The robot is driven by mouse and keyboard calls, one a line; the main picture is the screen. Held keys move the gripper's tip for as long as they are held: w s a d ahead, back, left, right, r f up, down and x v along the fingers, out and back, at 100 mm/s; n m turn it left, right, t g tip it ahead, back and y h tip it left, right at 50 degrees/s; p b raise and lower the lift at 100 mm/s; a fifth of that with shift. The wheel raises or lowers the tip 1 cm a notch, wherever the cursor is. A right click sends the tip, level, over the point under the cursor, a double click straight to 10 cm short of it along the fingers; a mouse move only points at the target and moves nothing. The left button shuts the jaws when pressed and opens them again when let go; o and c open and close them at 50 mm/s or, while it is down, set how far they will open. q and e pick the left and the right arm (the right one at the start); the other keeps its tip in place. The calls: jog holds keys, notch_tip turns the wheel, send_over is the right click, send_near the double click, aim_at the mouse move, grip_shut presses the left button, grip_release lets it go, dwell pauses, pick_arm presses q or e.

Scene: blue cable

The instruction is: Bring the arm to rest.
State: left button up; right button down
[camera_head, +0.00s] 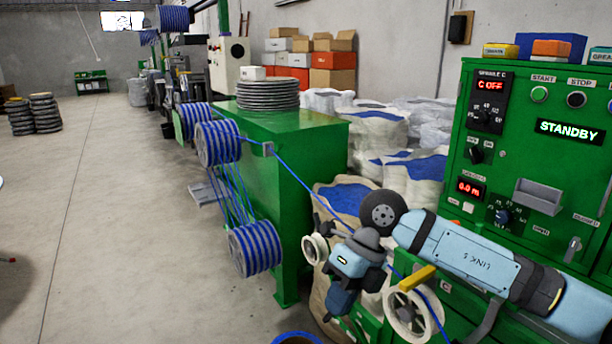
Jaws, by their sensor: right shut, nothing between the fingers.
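My right arm (472,255) comes in from the lower right, in front of the green control cabinet (478,170). Its right gripper (339,308) points down at the lower middle, shut with nothing in it. The blue cable (303,184) runs from the spools on the green machine (300,215) down to the right. It passes behind my wrist and shows again by the white wheel (411,314). I cannot tell whether the gripper touches the cable. My left gripper is not in view.
Blue-striped spools (218,143) and (255,248) stick out from the green machine's left side. White sacks (377,130) stand behind my arm. The cabinet's display reads STANDBY (570,131). Open concrete floor (110,220) lies to the left.

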jog(key=s+a+m+g+y, duration=0.2)
jog(key=s+a+m+y, duration=0.45)
jog(key=y, duration=0.75)
jog(key=w+d+f+m+t+h, duration=0.1)
jog(key=d+f+m+t+h, duration=0.3)
jog(key=f+m+t, duration=0.55)
jog(key=w+d+f+m+t+h, duration=0.1)
jog(key=d+f+m+t+h, duration=0.35)
jog(key=m+t, duration=1.05)
jog(key=s+d+f+m+g+h, duration=0.45)
jog(key=s+f, duration=0.35)
jog(key=f, duration=0.2)
jog(key=s+d+f+m+g+h, duration=0.3)
jog(key=s+d+f+m+g, duration=0.2)
jog(key=s+f, duration=0.45)
pick_arm(q)
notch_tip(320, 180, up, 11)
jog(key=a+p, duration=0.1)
jog(key=p, duration=1.2)
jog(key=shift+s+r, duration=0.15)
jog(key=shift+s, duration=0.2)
pick_arm(e)
notch_tip(320, 180, up, 11)
jog(key=w, duration=0.1)
jog(key=shift+w+d+t, duration=0.35)
jog(key=shift+d+t, duration=0.05)
